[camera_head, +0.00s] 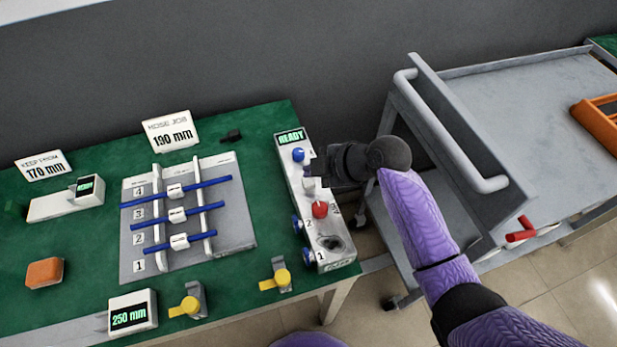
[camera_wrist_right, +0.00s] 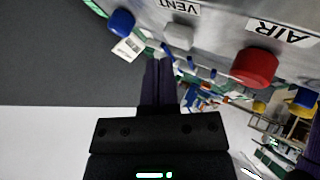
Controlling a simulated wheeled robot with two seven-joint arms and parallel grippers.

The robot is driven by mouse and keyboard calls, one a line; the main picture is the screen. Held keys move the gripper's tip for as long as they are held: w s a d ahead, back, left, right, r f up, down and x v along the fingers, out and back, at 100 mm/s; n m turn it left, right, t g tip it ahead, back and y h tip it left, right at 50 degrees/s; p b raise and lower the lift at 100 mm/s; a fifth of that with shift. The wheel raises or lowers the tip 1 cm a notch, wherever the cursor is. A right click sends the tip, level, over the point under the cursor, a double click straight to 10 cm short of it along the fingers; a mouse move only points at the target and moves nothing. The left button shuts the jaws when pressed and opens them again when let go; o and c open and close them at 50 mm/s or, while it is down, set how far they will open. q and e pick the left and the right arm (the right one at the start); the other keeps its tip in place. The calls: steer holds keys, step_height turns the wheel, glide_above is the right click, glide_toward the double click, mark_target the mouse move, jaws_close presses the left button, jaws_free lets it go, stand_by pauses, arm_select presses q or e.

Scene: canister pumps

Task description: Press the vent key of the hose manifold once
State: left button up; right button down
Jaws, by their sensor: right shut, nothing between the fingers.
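The hose manifold (camera_head: 333,222) stands at the right end of the green table, with a lit READY display at its top. In the right wrist view its light panel carries the pale grey vent key (camera_wrist_right: 178,36) beside the VENT label, and a red button (camera_wrist_right: 254,67) beside the AIR label. My right gripper (camera_head: 316,168) is over the manifold's upper part, with its fingers shut and empty. In the wrist view the fingertips (camera_wrist_right: 158,64) lie just below and left of the vent key; I cannot tell whether they touch the panel. My left gripper is out of view.
A blue knob (camera_head: 298,154) and a red button (camera_head: 320,209) flank the gripper. A rack with blue hoses (camera_head: 243,232) lies to the left. Yellow-handled clamps (camera_head: 281,277) stand near the front. A grey cart (camera_head: 470,95) stands close on the right.

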mark_target(313, 182)
steer(key=shift+f+b, duration=0.3)
steer(key=shift+f, duration=0.1)
steer(key=shift+f+b, duration=0.3)
steer(key=shift+f, duration=0.15)
stand_by(0.5)
stand_by(0.3)
steer(key=shift+r+p, duration=0.75)
steer(key=shift+r, duration=0.15)
step_height(313, 182, up, 5)
steer(key=p, duration=0.4)
steer(key=shift+r+p, duration=0.1)
steer(key=shift+p, duration=0.2)
